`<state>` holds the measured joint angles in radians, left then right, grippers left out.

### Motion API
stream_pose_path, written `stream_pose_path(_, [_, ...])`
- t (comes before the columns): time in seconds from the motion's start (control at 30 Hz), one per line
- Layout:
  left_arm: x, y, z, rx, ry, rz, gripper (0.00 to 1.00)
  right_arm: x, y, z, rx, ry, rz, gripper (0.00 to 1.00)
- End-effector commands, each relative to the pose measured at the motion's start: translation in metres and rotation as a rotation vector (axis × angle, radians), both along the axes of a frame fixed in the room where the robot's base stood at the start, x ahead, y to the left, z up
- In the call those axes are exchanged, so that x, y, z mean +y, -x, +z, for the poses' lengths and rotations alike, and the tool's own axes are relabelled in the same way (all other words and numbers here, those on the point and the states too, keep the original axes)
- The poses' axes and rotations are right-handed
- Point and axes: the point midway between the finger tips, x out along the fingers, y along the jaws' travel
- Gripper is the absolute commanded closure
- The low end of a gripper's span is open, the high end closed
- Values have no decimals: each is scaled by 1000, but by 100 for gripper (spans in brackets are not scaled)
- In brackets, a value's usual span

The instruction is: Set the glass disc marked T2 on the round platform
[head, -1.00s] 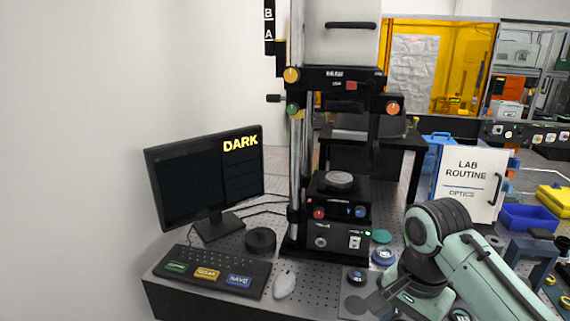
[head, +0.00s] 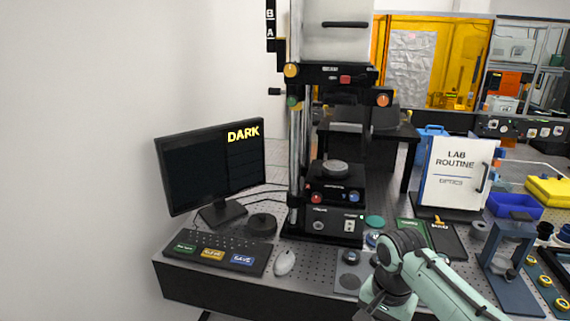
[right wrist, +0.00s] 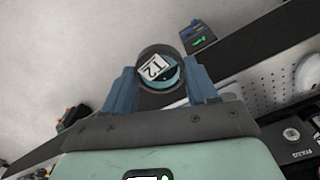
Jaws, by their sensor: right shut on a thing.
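The glass disc marked T2 (right wrist: 155,69) is between the two blue fingers of my right gripper (right wrist: 160,84) in the right wrist view. It has a dark rim, a white T2 label and a bluish face. The gripper is shut on it. In the head view my right arm comes in from the lower right, and its gripper end is low at the bottom edge, with the disc not clear there. The round platform (head: 335,168) is a grey disc on top of the black instrument's base, behind and left of my right arm. Nothing rests on it. My left gripper is not in view.
The instrument's column and upper head (head: 330,78) rise over the platform. The monitor (head: 205,165) reads DARK. Keyboard (head: 215,253), mouse (head: 284,262) and a black round puck (head: 261,224) lie left. A labelled disc (head: 351,257) sits on a grey pad before the instrument.

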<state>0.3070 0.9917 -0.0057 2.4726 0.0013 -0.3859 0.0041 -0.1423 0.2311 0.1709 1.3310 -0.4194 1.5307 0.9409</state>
Motion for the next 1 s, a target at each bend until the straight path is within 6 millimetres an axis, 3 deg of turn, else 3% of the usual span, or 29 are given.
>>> stream_pose_path(0.2, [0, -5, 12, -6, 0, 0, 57, 4, -27, -106, 16, -1, 283, 74])
stream_pose_path(0.4, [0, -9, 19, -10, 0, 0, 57, 10, -28, -190, 9, -3, 536, 74])
stream_pose_path(0.53, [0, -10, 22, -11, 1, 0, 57, 13, -24, -218, 3, -1, 624, 74])
stream_pose_path(0.87, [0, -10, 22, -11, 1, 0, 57, 15, -22, -229, -2, 0, 659, 74])
stream_pose_path(1.0, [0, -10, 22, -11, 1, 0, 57, 17, -18, -253, 4, -4, 658, 74])
